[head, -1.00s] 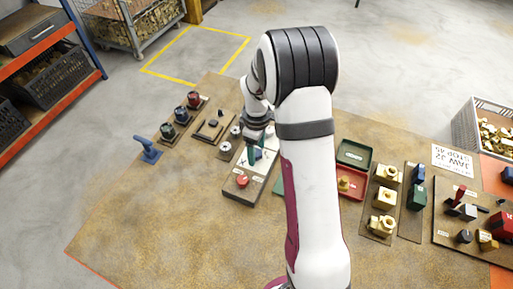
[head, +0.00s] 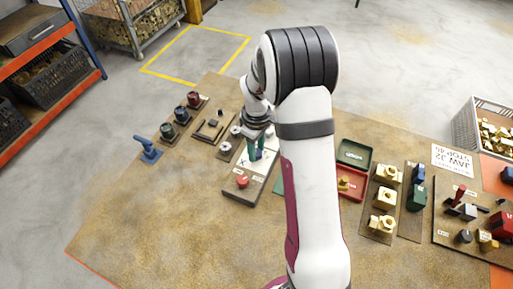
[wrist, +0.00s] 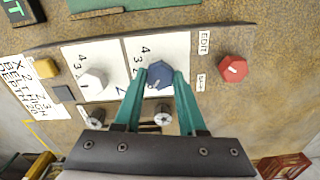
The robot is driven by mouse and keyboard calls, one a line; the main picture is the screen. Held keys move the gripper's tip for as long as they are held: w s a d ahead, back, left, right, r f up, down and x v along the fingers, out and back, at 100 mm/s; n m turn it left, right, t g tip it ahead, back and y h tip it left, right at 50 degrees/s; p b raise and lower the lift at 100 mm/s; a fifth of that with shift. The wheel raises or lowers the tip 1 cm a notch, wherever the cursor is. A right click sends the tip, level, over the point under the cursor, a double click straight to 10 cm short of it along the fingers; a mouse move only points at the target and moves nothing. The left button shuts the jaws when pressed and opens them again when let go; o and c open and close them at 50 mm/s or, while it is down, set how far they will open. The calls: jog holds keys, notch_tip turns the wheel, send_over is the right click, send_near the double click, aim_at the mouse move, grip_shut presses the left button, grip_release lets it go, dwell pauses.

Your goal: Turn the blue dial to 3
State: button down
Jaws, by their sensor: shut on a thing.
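The blue dial (wrist: 158,75) sits on a white numbered plate (wrist: 139,53) on a control panel in the wrist view. My gripper (wrist: 158,82) is shut on the dial, with one green finger on each side of it. The dial's pointer and the number it points at are too small to tell. In the head view my gripper (head: 256,150) reaches down to the panel (head: 246,187), and the dial is hidden there.
A white dial (wrist: 95,80) stands to the left on its own numbered plate. A red knob (wrist: 234,68) is to the right. A yellow button (wrist: 47,67) is at the far left. Red, blue and green knobs stand further left in the head view.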

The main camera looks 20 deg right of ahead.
jog(key=m, duration=0.4)
jog(key=shift+m, duration=0.3)
jog(key=m, duration=0.3)
jog(key=shift+m, duration=0.3)
jog(key=m, duration=0.3)
jog(key=shift+m, duration=2.1)
jog(key=shift+c, duration=2.4)
grip_release()
